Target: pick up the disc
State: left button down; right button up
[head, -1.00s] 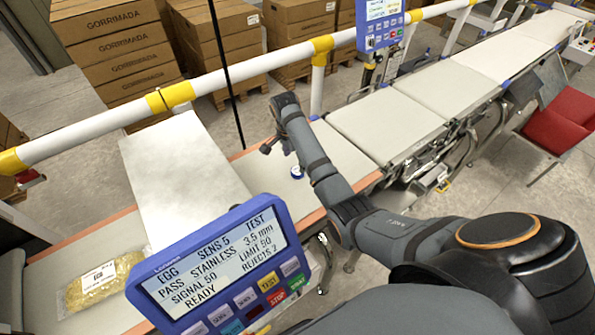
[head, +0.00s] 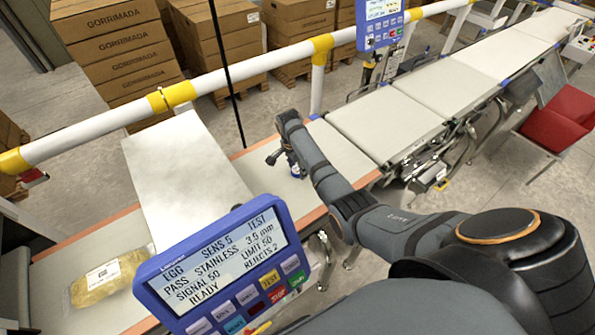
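The disc (head: 295,173) is a small blue and white thing on the pale belt in the head view, partly hidden by my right gripper. My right gripper (head: 282,162) is over the belt, low and right beside the disc. One dark finger sticks out to the left, spread away from the disc; the other is mostly hidden by the wrist. The gripper looks open, and I cannot tell whether it touches the disc. My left gripper is not in view.
A blue detector panel (head: 225,265) stands in front of the belt. A pale cover (head: 185,170) stands left of the disc. A bag of yellow product (head: 108,280) lies at the lower left. A white and yellow rail (head: 245,68) runs behind. More belts (head: 388,122) extend right.

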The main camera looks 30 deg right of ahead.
jog(key=c, duration=0.7)
jog(key=shift+r, duration=0.1)
